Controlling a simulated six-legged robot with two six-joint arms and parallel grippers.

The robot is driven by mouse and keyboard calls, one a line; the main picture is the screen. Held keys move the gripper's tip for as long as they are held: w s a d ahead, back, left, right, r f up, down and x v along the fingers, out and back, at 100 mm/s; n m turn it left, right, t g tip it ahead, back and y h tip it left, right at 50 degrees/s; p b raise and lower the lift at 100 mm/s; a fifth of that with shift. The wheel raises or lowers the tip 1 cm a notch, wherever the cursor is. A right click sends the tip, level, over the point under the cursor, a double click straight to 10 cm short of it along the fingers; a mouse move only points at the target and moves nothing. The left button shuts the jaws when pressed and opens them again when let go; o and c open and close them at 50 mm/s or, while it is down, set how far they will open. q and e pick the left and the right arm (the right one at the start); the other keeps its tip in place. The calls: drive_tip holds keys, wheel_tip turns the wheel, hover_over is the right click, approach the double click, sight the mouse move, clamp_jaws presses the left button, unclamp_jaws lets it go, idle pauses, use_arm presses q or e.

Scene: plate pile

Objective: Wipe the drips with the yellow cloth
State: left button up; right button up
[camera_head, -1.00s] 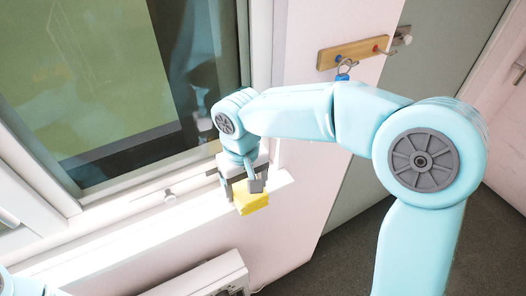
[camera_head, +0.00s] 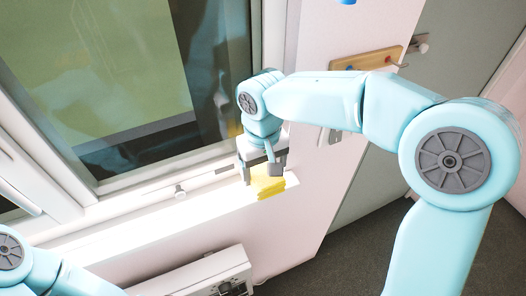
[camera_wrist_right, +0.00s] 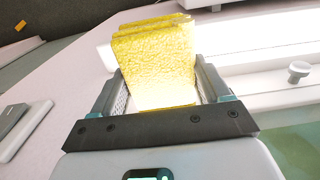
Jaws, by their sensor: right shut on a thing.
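My right gripper (camera_head: 264,172) is shut on the yellow cloth (camera_head: 269,187) at the right end of the white window sill (camera_head: 150,217). In the right wrist view the cloth (camera_wrist_right: 155,62) stands up between the two fingers as a thick folded pad. Whether it touches the sill I cannot tell. I make out no drips; the sill is brightly lit and partly hidden by the gripper. Of my left arm, only a part shows at the lower left; its gripper is out of view.
A window (camera_head: 110,80) with a white frame and a small knob (camera_head: 180,191) rises behind the sill. A white radiator (camera_head: 205,275) is below. A wooden hook rail (camera_head: 367,61) is on the wall at right. The sill left of the cloth is clear.

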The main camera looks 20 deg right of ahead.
drive_tip(key=shift+r+p, duration=0.3)
drive_tip(key=shift+r, duration=0.4)
wheel_tip(320, 180, up, 2)
drive_tip(key=shift+s+a+p, duration=0.15)
drive_tip(key=shift+p, duration=0.25)
drive_tip(key=shift+r, duration=0.15)
use_arm(q)
drive_tip(key=shift+v, duration=1.1)
use_arm(e)
drive_tip(key=shift+w, duration=0.2)
use_arm(q)
drive_tip(key=shift+w+a, duration=0.1)
use_arm(e)
drive_tip(key=shift+s, duration=0.15)
use_arm(q)
drive_tip(key=shift+w, duration=0.1)
use_arm(e)
drive_tip(key=shift+d, duration=0.2)
